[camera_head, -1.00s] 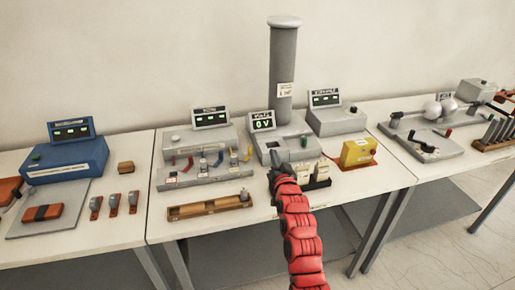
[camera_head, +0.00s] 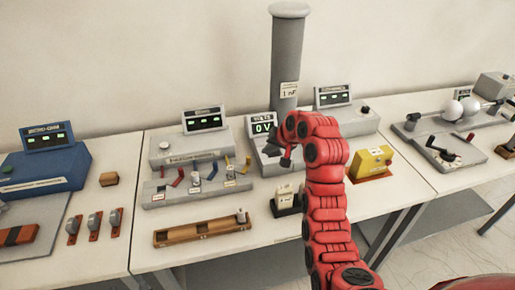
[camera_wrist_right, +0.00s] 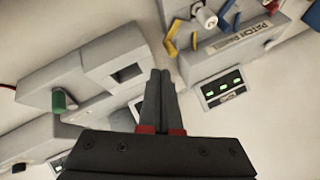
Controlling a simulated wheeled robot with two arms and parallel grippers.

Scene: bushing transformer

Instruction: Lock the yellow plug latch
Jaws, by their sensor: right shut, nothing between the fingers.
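On the grey patch panel unit (camera_head: 195,190), a yellow latch (camera_head: 245,165) tilts up at the right end, beside a white plug (camera_head: 229,184). A blue latch (camera_head: 213,167) and a red latch (camera_head: 178,179) stand farther left. Whether the latch is locked cannot be told. My left gripper is out of view.
A grey unit with a column (camera_head: 287,60) and a voltage display (camera_head: 263,128) stands behind my right arm. A wooden tray (camera_head: 200,231) lies in front of the panel. A yellow box (camera_head: 371,161) sits to the right, and a small white-topped block (camera_head: 285,197) stands below the gripper.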

